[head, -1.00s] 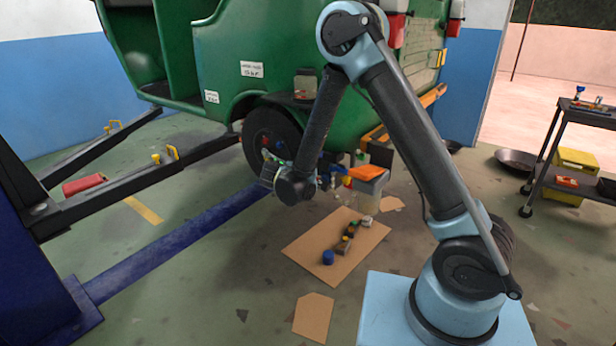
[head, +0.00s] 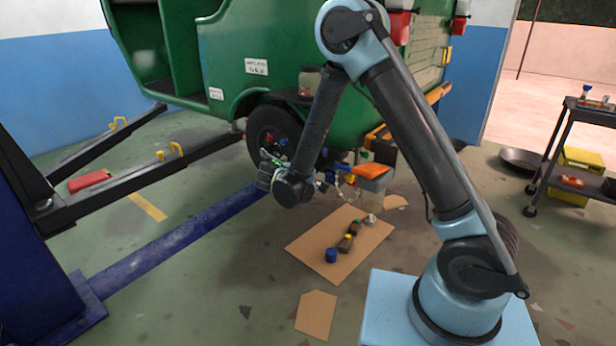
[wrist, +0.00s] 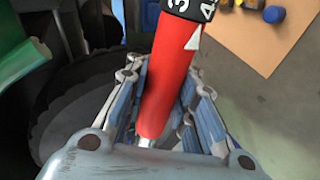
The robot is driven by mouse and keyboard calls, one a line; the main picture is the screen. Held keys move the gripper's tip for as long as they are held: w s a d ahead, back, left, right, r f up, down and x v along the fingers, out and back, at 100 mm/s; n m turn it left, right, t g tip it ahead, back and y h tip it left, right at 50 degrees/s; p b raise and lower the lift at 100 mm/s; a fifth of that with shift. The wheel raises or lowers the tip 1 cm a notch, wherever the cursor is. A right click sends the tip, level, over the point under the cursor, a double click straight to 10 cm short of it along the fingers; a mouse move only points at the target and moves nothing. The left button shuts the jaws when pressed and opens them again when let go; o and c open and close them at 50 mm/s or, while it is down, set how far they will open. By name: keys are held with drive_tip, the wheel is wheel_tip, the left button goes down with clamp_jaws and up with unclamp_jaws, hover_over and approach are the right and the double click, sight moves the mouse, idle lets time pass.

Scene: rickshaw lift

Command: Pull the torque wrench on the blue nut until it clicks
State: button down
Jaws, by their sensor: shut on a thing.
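In the wrist view my gripper (wrist: 160,125) is shut on the red handle of the torque wrench (wrist: 168,80). A black collar with white numerals and a white triangle mark shows at the handle's upper end. In the head view my gripper (head: 266,172) is small, in front of the rear wheel (head: 270,125) of the green rickshaw. The wrench is not clear there, as my arm and gripper cover much of that area.
The green rickshaw (head: 245,50) stands over the lift arms (head: 140,172). A cardboard sheet (head: 310,246) with small parts and a blue cap (head: 331,255) lies below. A trolley (head: 570,150) stands at right.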

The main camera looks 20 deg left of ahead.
drive_tip(key=s, duration=0.1)
drive_tip(key=s+a, duration=0.1)
drive_tip(key=s, duration=0.2)
drive_tip(key=shift+s+a, duration=0.25)
drive_tip(key=shift+a, duration=0.1)
idle(0.6)
